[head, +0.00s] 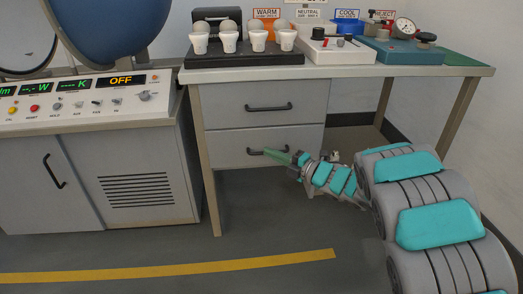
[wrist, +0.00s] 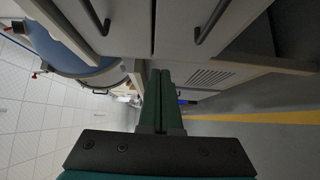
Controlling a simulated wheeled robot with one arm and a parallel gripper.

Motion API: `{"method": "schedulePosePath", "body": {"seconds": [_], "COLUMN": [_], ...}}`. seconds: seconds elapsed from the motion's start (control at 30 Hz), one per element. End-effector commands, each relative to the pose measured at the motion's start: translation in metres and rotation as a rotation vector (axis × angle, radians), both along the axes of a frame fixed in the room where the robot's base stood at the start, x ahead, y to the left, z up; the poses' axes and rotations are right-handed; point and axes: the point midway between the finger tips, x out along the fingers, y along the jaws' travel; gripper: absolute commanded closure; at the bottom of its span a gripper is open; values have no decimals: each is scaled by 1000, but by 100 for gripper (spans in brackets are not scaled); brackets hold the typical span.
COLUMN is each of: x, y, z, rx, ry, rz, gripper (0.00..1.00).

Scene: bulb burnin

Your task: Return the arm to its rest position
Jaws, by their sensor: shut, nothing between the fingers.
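My arm reaches in from the right in the head view, with grey and teal links. My gripper (head: 284,155) is at its end, low in front of the lower drawer of the bench, pointing left. In the wrist view my gripper (wrist: 165,72) shows two green fingers side by side, closed together with nothing between them. In the head view the gripper overlaps the lower drawer handle (head: 258,151); I cannot tell whether they touch.
The bench (head: 330,72) carries a black rack (head: 240,58) with several bulbs in white cups, a white device and a teal device. A grey cabinet (head: 150,185) with a lit display stands left. The floor in front, with a yellow line (head: 170,270), is clear.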

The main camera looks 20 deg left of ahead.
Motion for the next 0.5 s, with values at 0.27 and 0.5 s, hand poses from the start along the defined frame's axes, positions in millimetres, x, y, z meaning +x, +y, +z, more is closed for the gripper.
{"method": "schedulePosePath", "body": {"seconds": [0.27,0.5], "x": [1,60], "y": [-9,-74], "z": [1,24], "rx": [-5,-100], "ry": [2,94], "rz": [-11,-313], "gripper": [100,100]}}
